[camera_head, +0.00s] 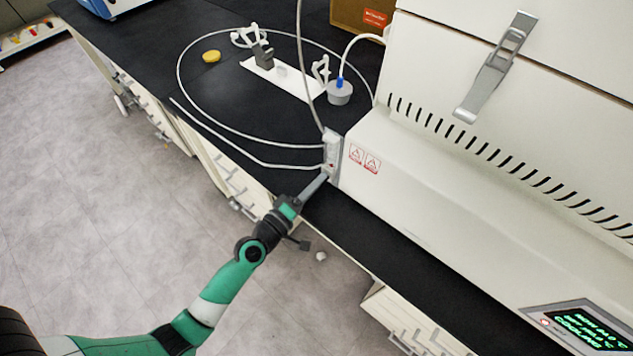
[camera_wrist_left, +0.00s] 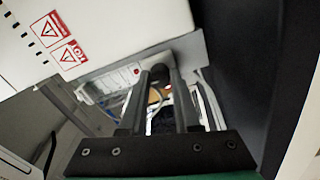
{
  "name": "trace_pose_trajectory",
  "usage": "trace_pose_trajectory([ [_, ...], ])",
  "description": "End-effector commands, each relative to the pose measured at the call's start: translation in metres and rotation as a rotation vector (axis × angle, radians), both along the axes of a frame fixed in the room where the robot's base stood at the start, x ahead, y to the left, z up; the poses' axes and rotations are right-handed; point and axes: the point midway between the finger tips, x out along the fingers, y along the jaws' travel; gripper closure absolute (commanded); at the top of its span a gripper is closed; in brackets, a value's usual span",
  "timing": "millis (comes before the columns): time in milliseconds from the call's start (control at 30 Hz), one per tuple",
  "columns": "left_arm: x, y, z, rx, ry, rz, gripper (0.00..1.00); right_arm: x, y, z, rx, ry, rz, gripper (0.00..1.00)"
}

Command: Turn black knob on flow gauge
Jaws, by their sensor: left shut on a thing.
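The flow gauge (camera_head: 332,150) is a slim, pale upright block fixed at the left end of the large white machine (camera_head: 450,190). In the left wrist view the gauge (camera_wrist_left: 118,82) lies behind my fingertips. The black knob (camera_wrist_left: 159,71) shows as a dark round end between the tips; in the head view it is hidden by the gripper. My left gripper (camera_head: 324,178) reaches the lower part of the gauge from the front left. In the wrist view my left gripper (camera_wrist_left: 167,75) is shut on the knob. My right gripper is in neither view.
A thin pale hose (camera_head: 180,80) loops over the black bench top (camera_head: 225,95) and joins the gauge. The floor in front of the bench is open.

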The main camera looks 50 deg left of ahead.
Motion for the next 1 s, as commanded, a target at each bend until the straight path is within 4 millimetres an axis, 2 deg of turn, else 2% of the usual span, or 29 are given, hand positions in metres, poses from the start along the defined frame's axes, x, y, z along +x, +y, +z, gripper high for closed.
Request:
trace_pose_trajectory([
  [300,0.0001,0.0002,0.0007,-0.085,-0.013,0.001,1.0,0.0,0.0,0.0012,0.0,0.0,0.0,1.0],
  [733,0.0001,0.0001,0.0007,-0.094,-0.015,0.0,1.0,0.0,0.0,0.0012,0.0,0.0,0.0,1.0],
  [767,0.0001,0.0001,0.0007,-0.093,-0.015,0.0,0.64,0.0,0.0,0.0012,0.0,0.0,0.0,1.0],
  [900,0.0001,0.0001,0.0004,-0.093,-0.014,0.001,0.39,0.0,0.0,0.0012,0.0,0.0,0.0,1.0],
  [1000,0.0001,0.0001,0.0003,-0.092,-0.013,0.0,0.39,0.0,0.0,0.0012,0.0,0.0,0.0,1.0],
])
